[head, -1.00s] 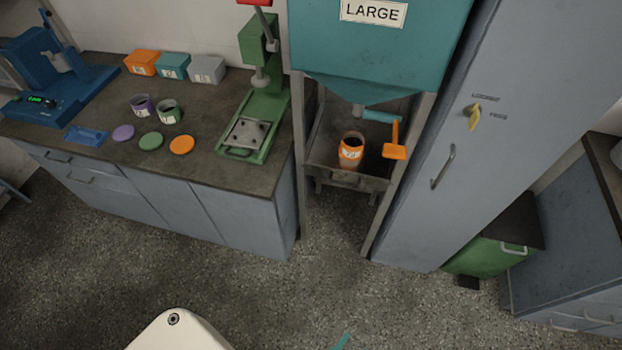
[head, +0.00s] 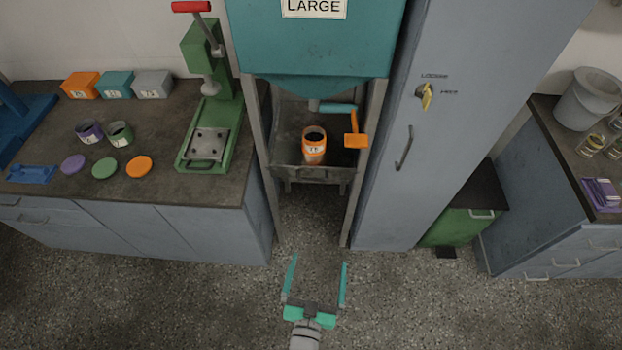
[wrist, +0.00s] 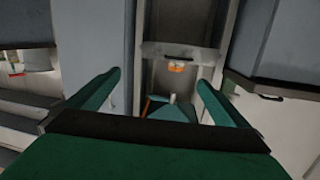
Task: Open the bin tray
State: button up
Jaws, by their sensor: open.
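The bin tray (head: 290,174) is a dark grey metal tray under the teal hopper (head: 310,40), between two upright posts. An orange jar with a white label (head: 314,150) stands in it. My gripper (head: 319,262) is open and empty, with teal fingers spread apart. It is above the floor on the near side of the tray, well apart from it. In the wrist view, which looks upside down, the tray's front (wrist: 205,53) with a dark handle (wrist: 180,57) shows beyond my open fingers (wrist: 158,80). The orange jar (wrist: 176,67) is partly visible there.
An orange scoop-like piece (head: 356,141) and a teal lever (head: 338,108) are at the hopper outlet. A workbench (head: 130,195) with a green press (head: 212,125) stands left. A grey cabinet (head: 385,205) and a green bin (head: 458,226) stand right. The floor before the tray is clear.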

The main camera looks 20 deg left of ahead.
aim_at(312, 179)
jog(key=w+a+y, duration=0.1)
jog(key=w+a, duration=0.2)
jog(key=w, duration=0.5)
jog(key=w+a+n, duration=0.1)
jog(key=w+a, duration=0.3)
jog(key=w, duration=0.5)
jog(key=w+a+n+y, duration=0.1)
jog(key=w+a, duration=0.2)
jog(key=w, duration=0.6)
jog(key=shift+a+f+t+y, duration=0.3)
jog(key=shift+f+t, duration=0.05)
jog(key=shift+t, duration=0.05)
jog(key=shift+x, duration=1.05)
jog(key=shift+w+a, duration=0.15)
jog(key=c, duration=1.4)
